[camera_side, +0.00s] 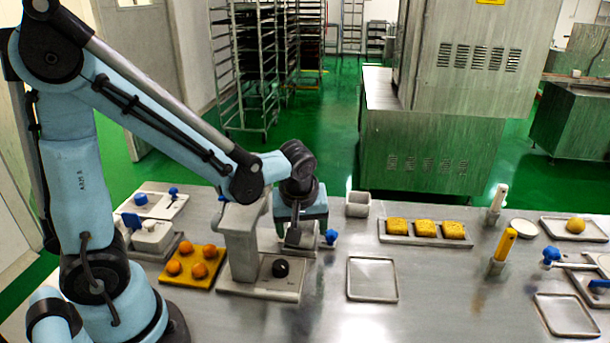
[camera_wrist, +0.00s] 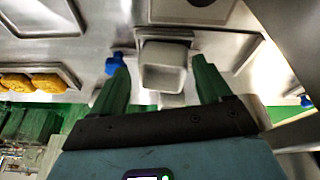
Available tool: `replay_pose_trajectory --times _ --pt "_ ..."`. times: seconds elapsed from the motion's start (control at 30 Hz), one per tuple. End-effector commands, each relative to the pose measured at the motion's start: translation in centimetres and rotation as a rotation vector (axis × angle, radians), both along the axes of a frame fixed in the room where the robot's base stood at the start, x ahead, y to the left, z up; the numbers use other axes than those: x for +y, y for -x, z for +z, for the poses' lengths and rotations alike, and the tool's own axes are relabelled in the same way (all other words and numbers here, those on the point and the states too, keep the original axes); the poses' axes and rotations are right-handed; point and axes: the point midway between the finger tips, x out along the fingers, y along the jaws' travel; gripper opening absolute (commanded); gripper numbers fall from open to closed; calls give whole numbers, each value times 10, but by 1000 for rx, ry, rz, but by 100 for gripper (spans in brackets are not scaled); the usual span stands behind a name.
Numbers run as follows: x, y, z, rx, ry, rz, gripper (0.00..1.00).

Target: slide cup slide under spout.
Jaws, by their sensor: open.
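A pale square cup (camera_wrist: 163,70) lies between my finger tips in the wrist view, apparently the cup slide. Its contact with the fingers is unclear. A blue knob (camera_wrist: 115,64) sits just left of it and also shows in the side view (camera_side: 331,237). My gripper (camera_side: 308,232) points down, open, close beside the grey upright machine (camera_side: 240,245); its green fingers also show in the wrist view (camera_wrist: 160,68). My gripper and the machine mostly hide the cup in the side view. The spout is not clearly visible.
Orange balls (camera_side: 189,262) lie on a yellow board at left. A pale square box (camera_side: 357,204) and a tray of yellow blocks (camera_side: 425,229) stand to the right. An empty tray (camera_side: 372,292) lies in front.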

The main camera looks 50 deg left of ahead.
Motion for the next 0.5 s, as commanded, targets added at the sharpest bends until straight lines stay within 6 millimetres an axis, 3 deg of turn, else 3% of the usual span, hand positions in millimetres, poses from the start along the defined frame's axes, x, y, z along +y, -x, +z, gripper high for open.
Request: replay_pose_trajectory --times 0.03,0.13,0.5 --pt "0 -4 3 1 13 35 69" --pt "0 -12 11 3 55 159 56" --pt "-14 -54 66 2 286 919 56"
